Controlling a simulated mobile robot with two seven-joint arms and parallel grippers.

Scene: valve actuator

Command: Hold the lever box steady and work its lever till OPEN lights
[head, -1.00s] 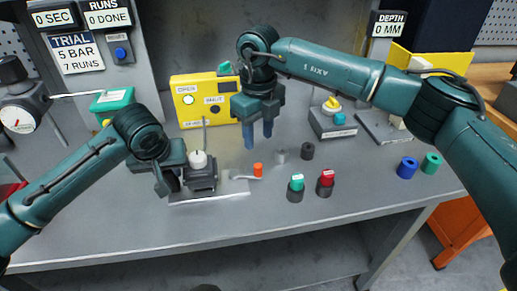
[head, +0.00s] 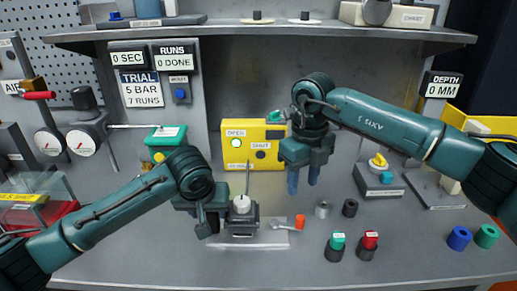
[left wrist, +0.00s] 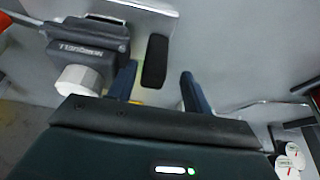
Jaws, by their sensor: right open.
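A yellow box (head: 232,158) stands at the back of the bench, marked OPEN and SHUT; its OPEN lamp looks bright, its SHUT lamp dark. A teal piece (head: 276,117) shows at its top right. In front is a dark box (head: 240,222) with a white knob and a thin upright rod; it also shows in the left wrist view (left wrist: 85,48). I cannot tell which is the lever box. My left gripper (head: 207,225) is open, just left of the dark box. My right gripper (head: 303,182) is open and empty, fingers down, front right of the yellow box.
An orange-tipped piece (head: 299,222) lies right of the dark box. A grey cylinder (head: 322,210) and a black one (head: 350,208) stand near green-topped (head: 336,247) and red-topped (head: 368,246) pieces. A shelf (head: 300,34) crosses above.

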